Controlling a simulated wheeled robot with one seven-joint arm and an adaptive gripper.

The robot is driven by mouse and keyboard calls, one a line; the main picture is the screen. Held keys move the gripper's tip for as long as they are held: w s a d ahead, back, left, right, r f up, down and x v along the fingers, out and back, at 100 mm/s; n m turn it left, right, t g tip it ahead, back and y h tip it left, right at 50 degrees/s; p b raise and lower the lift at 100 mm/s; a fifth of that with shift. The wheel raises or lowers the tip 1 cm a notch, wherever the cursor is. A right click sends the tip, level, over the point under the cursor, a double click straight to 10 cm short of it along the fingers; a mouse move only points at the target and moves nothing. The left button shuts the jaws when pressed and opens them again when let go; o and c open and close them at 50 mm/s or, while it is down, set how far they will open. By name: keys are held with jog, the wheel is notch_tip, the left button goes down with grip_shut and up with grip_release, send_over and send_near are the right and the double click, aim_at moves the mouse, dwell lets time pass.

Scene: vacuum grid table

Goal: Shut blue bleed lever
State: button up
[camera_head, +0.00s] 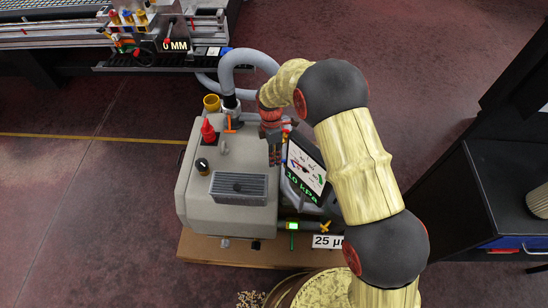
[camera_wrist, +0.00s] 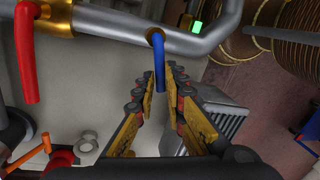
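The blue bleed lever (camera_wrist: 158,62) hangs from a brass collar on a grey pipe in the wrist view. My gripper (camera_wrist: 163,78) is open, with one yellow-padded finger on each side of the lever's lower end in that picture. A gap shows on both sides, and I cannot tell the depth between lever and fingers. In the head view my gripper (camera_head: 274,151) is above the right side of the grey pump unit (camera_head: 205,200), near the tilted display. I cannot make out the blue lever there.
A red lever (camera_wrist: 26,55) hangs left of the blue one. An orange T-handle (camera_wrist: 30,153) is at lower left. A ribbed grey block (camera_wrist: 218,120) lies right of my fingers. The display (camera_head: 306,168) reads 10 kPa. A thick grey hose (camera_head: 240,62) loops behind.

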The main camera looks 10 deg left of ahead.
grip_shut()
dwell(0.4)
jog(key=n+p, duration=0.1)
jog(key=s+n+p, duration=0.1)
jog(key=shift+d+r+n+p, duration=0.2)
jog(key=shift+n+p, duration=0.2)
jog(key=d+n+p, duration=0.1)
jog(key=n+p, duration=0.1)
jog(key=n, duration=0.1)
jog(key=s+d+n+t+h+p, duration=0.1)
jog(key=n+p, duration=0.2)
jog(key=s+d+n+p, duration=0.1)
jog(key=n+p, duration=0.2)
jog(key=shift+s+d+n+t, duration=0.1)
jog(key=shift+s+n+t, duration=0.2)
jog(key=shift+t, duration=0.1)
jog(key=shift+w+d+f+n+p, duration=0.1)
jog(key=shift+d+n+p, duration=0.3)
jog(key=shift+n+p, duration=0.6)
jog(key=o, duration=0.5)
grip_release()
jog(key=shift+f, duration=0.1)
